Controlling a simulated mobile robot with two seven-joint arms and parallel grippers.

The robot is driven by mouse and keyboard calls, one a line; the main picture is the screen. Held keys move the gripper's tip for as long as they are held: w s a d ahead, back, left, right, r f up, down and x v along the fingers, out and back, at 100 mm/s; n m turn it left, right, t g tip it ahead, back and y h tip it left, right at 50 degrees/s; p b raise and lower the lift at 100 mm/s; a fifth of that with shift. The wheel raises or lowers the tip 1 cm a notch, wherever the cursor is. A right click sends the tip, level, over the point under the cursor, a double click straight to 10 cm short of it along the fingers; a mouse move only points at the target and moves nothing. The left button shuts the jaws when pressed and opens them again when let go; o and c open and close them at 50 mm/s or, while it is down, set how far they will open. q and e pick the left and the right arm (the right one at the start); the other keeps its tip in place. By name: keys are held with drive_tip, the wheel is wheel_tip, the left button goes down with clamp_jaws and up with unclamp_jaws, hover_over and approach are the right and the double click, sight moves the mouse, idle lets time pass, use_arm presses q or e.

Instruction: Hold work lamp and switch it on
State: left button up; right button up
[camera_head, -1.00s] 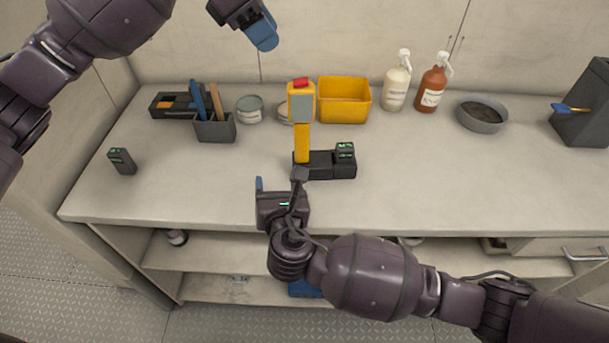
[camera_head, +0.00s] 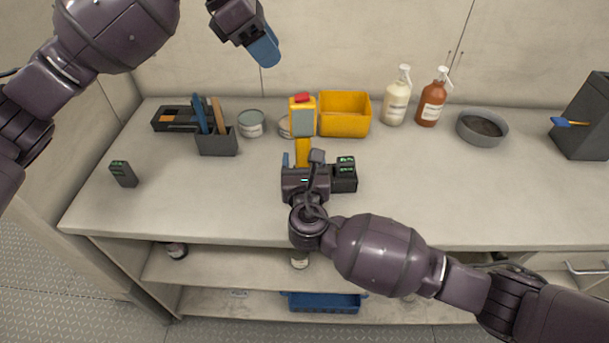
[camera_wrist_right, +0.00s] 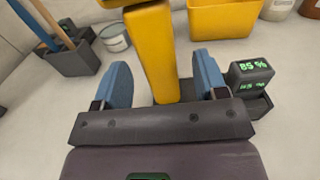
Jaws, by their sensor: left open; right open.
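The work lamp (camera_head: 303,121) is yellow with a grey panel and a red top. It stands upright on a dark charging base on the bench. In the right wrist view its yellow handle (camera_wrist_right: 153,60) rises between the two blue fingers of my right gripper (camera_wrist_right: 165,85), which are open with a gap on each side. My right gripper (camera_head: 303,160) hides part of the lower handle and base in the head view. My left gripper (camera_head: 264,48) is in the air near the back wall, up and left of the lamp, away from it.
A battery showing 85 % (camera_wrist_right: 250,72) sits on the base right of the handle. A grey holder with tools (camera_head: 217,143) is at left, with another battery (camera_head: 123,174) farther left. The bench front right is clear.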

drive_tip(key=shift+w+a, duration=0.15)
drive_tip(key=shift+w, duration=1.2)
clamp_jaws()
